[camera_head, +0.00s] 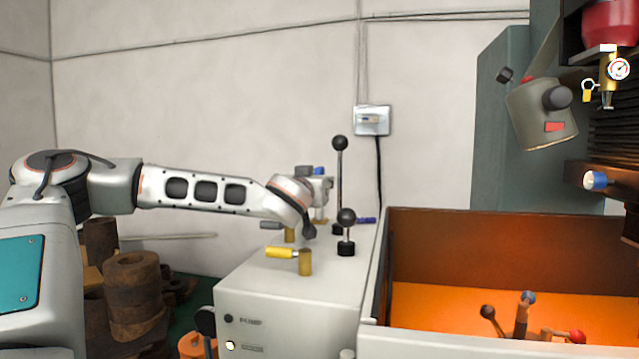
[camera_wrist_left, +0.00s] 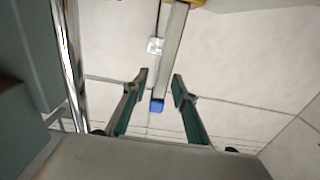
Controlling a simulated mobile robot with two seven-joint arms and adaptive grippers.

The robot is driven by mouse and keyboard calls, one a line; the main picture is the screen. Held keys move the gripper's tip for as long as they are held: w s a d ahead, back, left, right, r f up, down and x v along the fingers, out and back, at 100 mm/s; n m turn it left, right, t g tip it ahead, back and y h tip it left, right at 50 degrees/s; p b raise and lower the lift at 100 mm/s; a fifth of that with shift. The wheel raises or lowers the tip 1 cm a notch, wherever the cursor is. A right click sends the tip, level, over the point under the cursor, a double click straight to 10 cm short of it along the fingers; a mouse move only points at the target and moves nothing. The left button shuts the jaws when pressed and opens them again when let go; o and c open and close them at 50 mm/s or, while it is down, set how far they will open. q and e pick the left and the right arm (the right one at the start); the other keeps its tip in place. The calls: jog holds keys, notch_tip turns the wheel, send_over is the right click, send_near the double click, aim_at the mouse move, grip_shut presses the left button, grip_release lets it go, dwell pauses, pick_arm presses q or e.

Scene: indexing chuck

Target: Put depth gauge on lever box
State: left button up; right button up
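The lever box (camera_head: 290,305) is the white cabinet with knobbed levers and yellow-handled parts on its top. A slim grey bar with a blue end (camera_wrist_left: 157,105) and a yellow part at its other end (camera_wrist_left: 182,2) looks like the depth gauge. In the head view its blue end (camera_head: 319,170) shows above my left gripper (camera_head: 322,185), and a yellow foot shows low, at the box top; contact there is unclear. In the left wrist view my left gripper (camera_wrist_left: 160,77) is open, with fingers on both sides of the bar and visible gaps. My right gripper is out of view.
Two black-knobbed levers (camera_head: 340,143) (camera_head: 346,217) stand close right of my left gripper. A yellow-handled part (camera_head: 280,252) is in front. An orange-lined tray (camera_head: 450,222) adjoins on the right. Rusty rings (camera_head: 132,285) are stacked at left.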

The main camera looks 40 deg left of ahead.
pick_arm(q)
jog(key=b+v, duration=0.1)
jog(key=v, duration=0.6)
jog(key=shift+s, duration=0.25)
jog(key=shift+r, duration=0.15)
dwell(0.5)
